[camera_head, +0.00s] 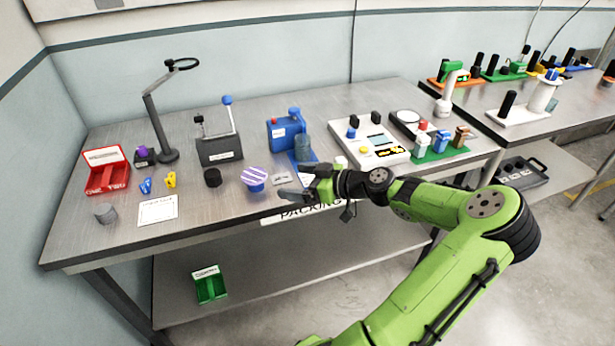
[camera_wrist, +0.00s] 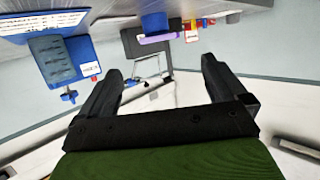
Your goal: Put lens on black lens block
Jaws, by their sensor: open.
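A round purple-and-white striped disc (camera_head: 255,175), which looks like the lens, sits flat on a blue base near the table's front edge. Its purple edge shows in the wrist view (camera_wrist: 160,38). A short black cylinder (camera_head: 212,178), possibly the black lens block, stands left of the disc with nothing on top. My gripper (camera_head: 288,183) is just right of the disc, low over the front of the table, with its fingers pointing left. The fingers are apart and empty in the wrist view (camera_wrist: 162,68).
A blue device (camera_head: 285,133) with a grey cylinder stands behind my gripper. A grey box with levers (camera_head: 218,150) stands behind the black cylinder. A magnifier stand (camera_head: 157,120), red tray (camera_head: 106,172) and white card (camera_head: 158,210) lie left. The white panel (camera_head: 350,130) is right.

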